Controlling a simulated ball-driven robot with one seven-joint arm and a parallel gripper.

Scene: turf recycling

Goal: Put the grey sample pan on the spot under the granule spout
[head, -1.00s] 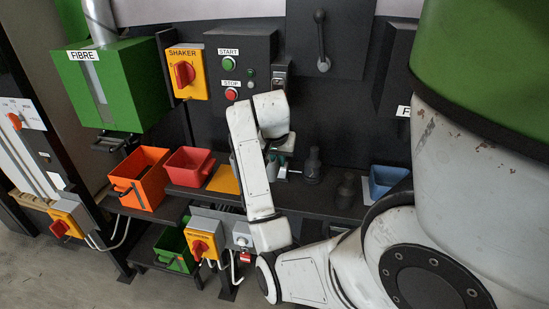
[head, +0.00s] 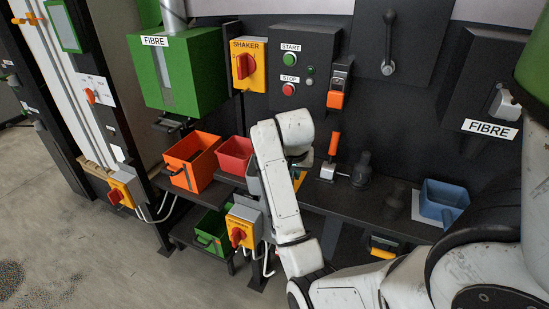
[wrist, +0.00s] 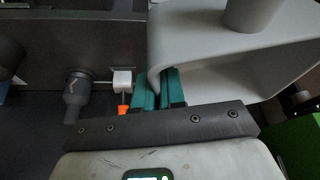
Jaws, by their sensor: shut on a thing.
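In the wrist view my gripper (wrist: 158,88) has its teal fingers closed on the near wall of the grey sample pan (wrist: 190,62). The pan is large and round-cornered there, and its far side runs out of the frame. In the head view my forearm hides the gripper; a grey sliver (head: 253,179) left of it, beside the red bin, looks like the pan. A grey round piece (wrist: 250,14) shows over the pan in the wrist view; I cannot tell whether it is the granule spout. A yellow patch (head: 300,181) on the bench is mostly hidden behind my arm.
An orange bin (head: 190,160) and a red bin (head: 235,156) stand left on the bench, below the green FIBRE box (head: 180,75). An orange-handled clamp (head: 333,145), dark fittings (head: 362,168) and a blue bin (head: 444,203) stand right. Switch boxes (head: 244,225) stick out in front.

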